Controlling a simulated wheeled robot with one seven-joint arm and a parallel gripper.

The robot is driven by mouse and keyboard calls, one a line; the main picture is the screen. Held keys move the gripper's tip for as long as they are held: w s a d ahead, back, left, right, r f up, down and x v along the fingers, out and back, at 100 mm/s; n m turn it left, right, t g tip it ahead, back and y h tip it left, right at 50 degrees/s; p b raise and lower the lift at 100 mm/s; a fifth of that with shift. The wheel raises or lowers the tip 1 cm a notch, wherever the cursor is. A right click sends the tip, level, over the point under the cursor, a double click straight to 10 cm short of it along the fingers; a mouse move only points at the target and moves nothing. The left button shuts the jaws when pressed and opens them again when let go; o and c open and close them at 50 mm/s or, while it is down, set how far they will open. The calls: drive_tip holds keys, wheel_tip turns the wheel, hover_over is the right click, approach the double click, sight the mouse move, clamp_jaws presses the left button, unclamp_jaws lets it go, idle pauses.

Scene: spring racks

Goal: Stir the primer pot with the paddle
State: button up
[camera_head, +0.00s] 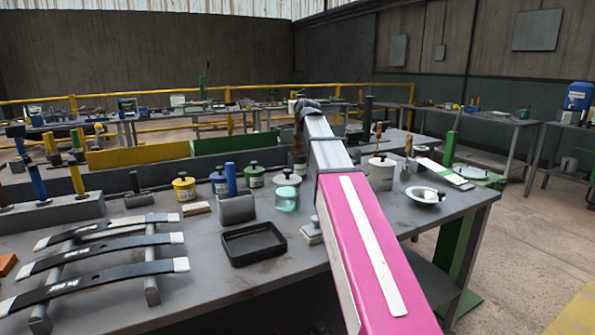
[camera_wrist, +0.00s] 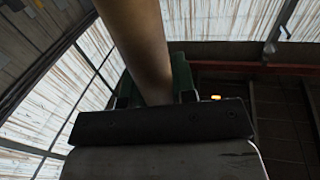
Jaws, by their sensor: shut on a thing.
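In the wrist view my gripper (camera_wrist: 156,94) is shut on a thick brown wooden shaft, apparently the paddle (camera_wrist: 138,40); its far end is out of frame. In the head view my arm reaches away over the bench, and my gripper and the paddle cannot be made out. Several lidded pots stand on the bench: a yellow one (camera_head: 184,188), a dark one (camera_head: 219,182), a green-labelled one (camera_head: 254,176) and a white one (camera_head: 381,172) right of my arm. I cannot tell which is the primer pot.
A black tray (camera_head: 252,244) and a teal jar (camera_head: 286,198) lie left of my arm. Black leaf springs (camera_head: 100,270) rest on bars at the front left. A shallow bowl (camera_head: 425,196) sits near the bench's right edge. The bench has bare room around the tray.

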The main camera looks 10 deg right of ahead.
wheel_tip(320, 180, up, 5)
idle(0.5)
idle(0.4)
